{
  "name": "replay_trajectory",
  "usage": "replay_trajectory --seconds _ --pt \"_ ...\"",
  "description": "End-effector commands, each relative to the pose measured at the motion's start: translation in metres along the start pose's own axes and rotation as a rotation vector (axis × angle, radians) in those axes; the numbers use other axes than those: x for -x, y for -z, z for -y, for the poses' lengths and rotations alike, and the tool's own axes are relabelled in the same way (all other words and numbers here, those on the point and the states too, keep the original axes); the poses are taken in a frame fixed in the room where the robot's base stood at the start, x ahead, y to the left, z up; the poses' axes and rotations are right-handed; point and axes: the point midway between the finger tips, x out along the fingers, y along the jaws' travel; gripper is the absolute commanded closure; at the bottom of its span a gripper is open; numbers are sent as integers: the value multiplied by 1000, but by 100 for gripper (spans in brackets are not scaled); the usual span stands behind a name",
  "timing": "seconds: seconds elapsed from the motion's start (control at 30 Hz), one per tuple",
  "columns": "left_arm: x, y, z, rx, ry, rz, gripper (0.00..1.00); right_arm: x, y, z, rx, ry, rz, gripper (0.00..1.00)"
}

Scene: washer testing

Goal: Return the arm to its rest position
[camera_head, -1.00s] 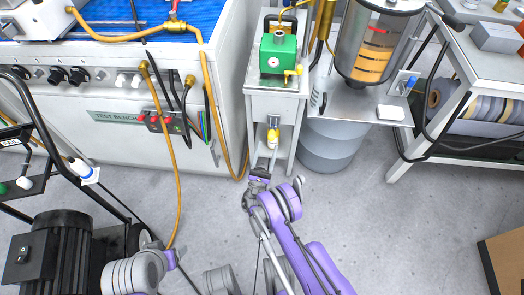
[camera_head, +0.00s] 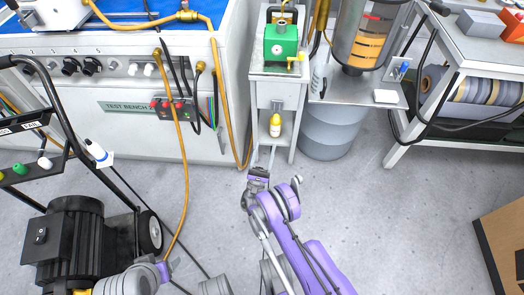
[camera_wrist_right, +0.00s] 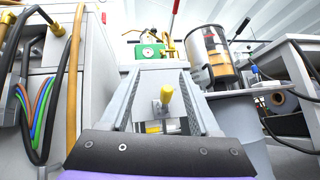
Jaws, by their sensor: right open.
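My right arm reaches up from the bottom of the head view. Its gripper (camera_head: 262,158) points at the narrow grey cabinet (camera_head: 280,89) and is open and empty. In the right wrist view the two grey fingers (camera_wrist_right: 165,105) stand apart.
The test bench (camera_head: 120,130) with hoses stands at the left, a black motor (camera_head: 65,235) on a trolley at the lower left. A grey drum (camera_head: 333,130) stands right of the cabinet. A cardboard box (camera_head: 505,240) is at the lower right. The floor between is mostly clear.

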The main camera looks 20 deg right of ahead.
Motion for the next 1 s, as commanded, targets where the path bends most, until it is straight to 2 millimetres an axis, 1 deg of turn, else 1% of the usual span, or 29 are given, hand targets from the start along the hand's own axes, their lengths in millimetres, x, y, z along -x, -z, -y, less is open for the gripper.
replay_trajectory --seconds 0.2,0.77,0.87,0.97,1.0 --pt "0 0 0 0 0 0 29 -2 1 3 3 3 1 37" --pt "0 0 0 0 0 0 29 -2 1 3 2 4 0 37" --pt "0 0 0 0 0 0 29 -12 2 4 -10 26 -16 37" --pt "0 0 0 0 0 0 29 -38 2 11 -49 93 -64 37" --pt "0 0 0 0 0 0 29 -52 2 15 -73 134 -93 37"
